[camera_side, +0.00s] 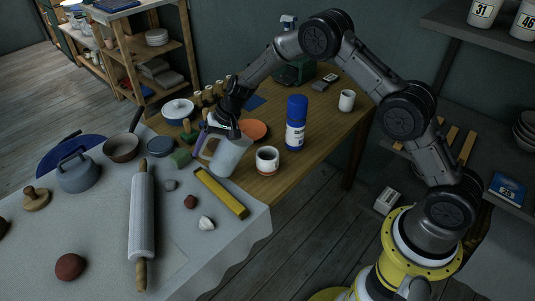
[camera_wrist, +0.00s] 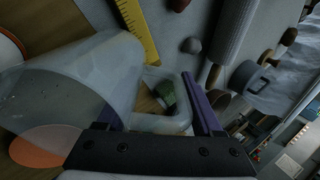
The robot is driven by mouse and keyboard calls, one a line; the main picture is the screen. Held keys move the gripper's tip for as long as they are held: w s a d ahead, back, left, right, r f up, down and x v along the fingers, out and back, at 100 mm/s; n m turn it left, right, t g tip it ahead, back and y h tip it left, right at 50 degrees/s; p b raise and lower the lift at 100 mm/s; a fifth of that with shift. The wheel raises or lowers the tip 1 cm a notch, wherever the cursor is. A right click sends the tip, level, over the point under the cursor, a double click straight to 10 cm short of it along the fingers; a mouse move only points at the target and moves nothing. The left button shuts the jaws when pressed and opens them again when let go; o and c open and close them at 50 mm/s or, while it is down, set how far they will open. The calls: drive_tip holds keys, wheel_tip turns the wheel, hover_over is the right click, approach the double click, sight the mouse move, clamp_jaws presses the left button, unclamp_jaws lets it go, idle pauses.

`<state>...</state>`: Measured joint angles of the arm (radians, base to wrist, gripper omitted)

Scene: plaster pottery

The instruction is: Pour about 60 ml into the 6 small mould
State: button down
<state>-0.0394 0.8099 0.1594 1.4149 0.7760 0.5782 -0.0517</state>
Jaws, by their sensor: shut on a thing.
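My gripper (camera_side: 222,124) is shut on the handle of a translucent pale jug (camera_side: 231,156) over the near end of the wooden table. In the wrist view, the jug (camera_wrist: 75,80) fills the left side, and its handle lies between my purple fingers (camera_wrist: 162,112). The jug looks tilted in the side view. I cannot make out a liquid level in it. No number 6 is legible, so I cannot tell whether this vessel is the small mould.
An orange disc (camera_side: 254,130) lies behind the jug. A yellow ruler-like bar (camera_side: 221,193) and a rolling pin (camera_side: 141,215) lie on the grey cloth at the left.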

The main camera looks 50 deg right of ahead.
drive_tip(key=shift+w+a+f+g+h, duration=0.45)
drive_tip(key=shift+a+g+h, duration=0.15)
drive_tip(key=shift+h, duration=0.2)
drive_tip(key=shift+w+a+g+h, duration=0.3)
drive_tip(key=shift+a+g+h, duration=0.15)
drive_tip(key=shift+h, duration=0.35)
drive_tip(key=shift+w+a+f+g+h, duration=0.15)
drive_tip(key=shift+f+g+h, duration=0.5)
drive_tip(key=shift+f+h, duration=0.15)
idle(1.7)
